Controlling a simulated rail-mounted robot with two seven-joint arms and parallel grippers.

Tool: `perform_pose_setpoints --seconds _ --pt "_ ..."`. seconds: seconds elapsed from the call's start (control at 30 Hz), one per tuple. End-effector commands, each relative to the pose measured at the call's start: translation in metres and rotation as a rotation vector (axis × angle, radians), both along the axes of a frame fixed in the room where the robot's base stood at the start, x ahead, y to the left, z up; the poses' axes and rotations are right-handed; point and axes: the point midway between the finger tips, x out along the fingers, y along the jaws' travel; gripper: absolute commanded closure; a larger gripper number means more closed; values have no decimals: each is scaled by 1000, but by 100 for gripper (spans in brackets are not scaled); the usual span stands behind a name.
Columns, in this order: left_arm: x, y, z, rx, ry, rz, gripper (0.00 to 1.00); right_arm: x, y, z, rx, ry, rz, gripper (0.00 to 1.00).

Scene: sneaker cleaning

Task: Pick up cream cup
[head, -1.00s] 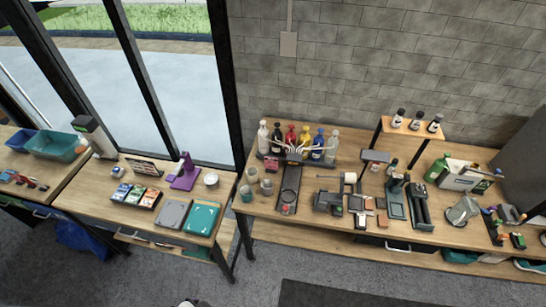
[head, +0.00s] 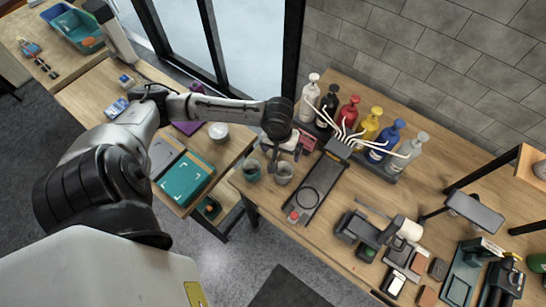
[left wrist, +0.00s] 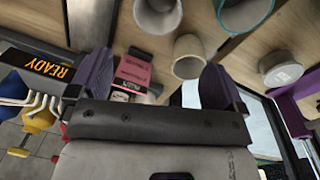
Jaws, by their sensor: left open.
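My left gripper (head: 277,150) reaches in from the left over the left end of the right-hand workbench. Its purple fingers stand wide apart in the left wrist view (left wrist: 157,80), with nothing held. A pale cream cup (left wrist: 188,57) shows just beyond the finger on the right, apart from it. In the head view the gripper seems to hide that cup. A greyish cup (head: 284,174) and a teal-rimmed cup (head: 252,171) stand just in front of the gripper; the left wrist view cuts both off at its top edge. My right gripper is not in view.
Several pump bottles (head: 369,128) stand in a row behind a dark long device (head: 320,185). A pink-and-dark packet (left wrist: 132,72) lies close to the fingers. A white bowl (head: 218,131) and teal case (head: 186,178) are on the lower left table.

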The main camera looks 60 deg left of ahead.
Motion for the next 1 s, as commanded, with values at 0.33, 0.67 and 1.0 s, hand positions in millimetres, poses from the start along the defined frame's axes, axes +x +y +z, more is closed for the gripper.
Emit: perform_pose_setpoints --seconds 0.33,0.67,1.0 --pt "19 79 -5 36 74 458 4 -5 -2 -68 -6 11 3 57" --pt "19 89 -40 35 89 535 4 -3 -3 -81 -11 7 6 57" --pt "20 90 -81 35 85 532 4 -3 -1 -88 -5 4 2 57"
